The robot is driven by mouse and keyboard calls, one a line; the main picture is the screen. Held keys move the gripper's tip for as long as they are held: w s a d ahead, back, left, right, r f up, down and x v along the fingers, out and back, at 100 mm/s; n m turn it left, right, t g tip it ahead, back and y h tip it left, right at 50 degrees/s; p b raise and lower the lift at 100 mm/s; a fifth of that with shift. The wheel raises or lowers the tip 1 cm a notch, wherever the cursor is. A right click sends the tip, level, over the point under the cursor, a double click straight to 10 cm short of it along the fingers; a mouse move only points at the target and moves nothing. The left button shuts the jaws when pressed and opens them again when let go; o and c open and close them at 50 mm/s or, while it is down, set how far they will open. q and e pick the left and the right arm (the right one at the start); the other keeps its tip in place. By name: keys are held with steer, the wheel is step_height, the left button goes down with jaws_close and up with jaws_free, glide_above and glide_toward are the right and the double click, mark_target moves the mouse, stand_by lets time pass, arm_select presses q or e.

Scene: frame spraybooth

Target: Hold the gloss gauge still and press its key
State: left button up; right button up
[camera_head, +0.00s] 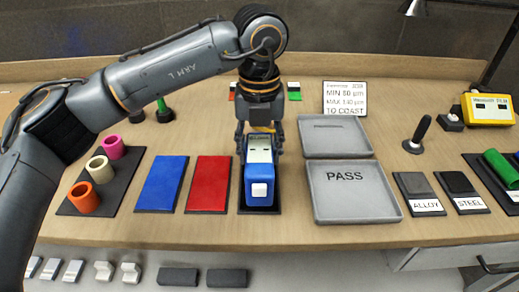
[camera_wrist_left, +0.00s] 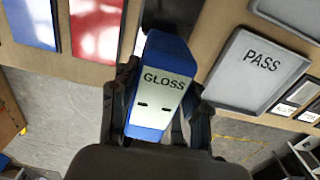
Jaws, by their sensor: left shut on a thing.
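My right gripper is in neither view.
A blue panel (camera_head: 161,184) and a red panel (camera_head: 208,184) lie left of the gauge. The grey PASS tray (camera_head: 356,208) stands close on its right, with another grey tray (camera_head: 335,152) behind. Colored cylinders (camera_head: 101,169) stand farther left. Open bench lies in front of the gauge.

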arm_select(q)
steer(key=shift+w+f+b, duration=0.6)
steer(key=shift+w+f, duration=0.85)
steer(key=shift+w, duration=0.15)
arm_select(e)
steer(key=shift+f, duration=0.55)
arm_select(q)
steer(key=shift+w+f, duration=0.4)
steer(key=shift+w, duration=0.05)
steer(key=shift+w+f, duration=0.1)
steer(key=shift+w, duration=0.05)
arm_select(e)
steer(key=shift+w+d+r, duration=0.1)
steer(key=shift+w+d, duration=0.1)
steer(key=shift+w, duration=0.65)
arm_select(q)
steer(key=shift+f+b, duration=0.1)
steer(key=shift+b, duration=0.2)
steer(key=shift+f, duration=0.1)
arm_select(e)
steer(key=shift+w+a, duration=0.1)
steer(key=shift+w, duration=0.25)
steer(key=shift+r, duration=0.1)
arm_select(q)
steer(key=shift+f, duration=0.15)
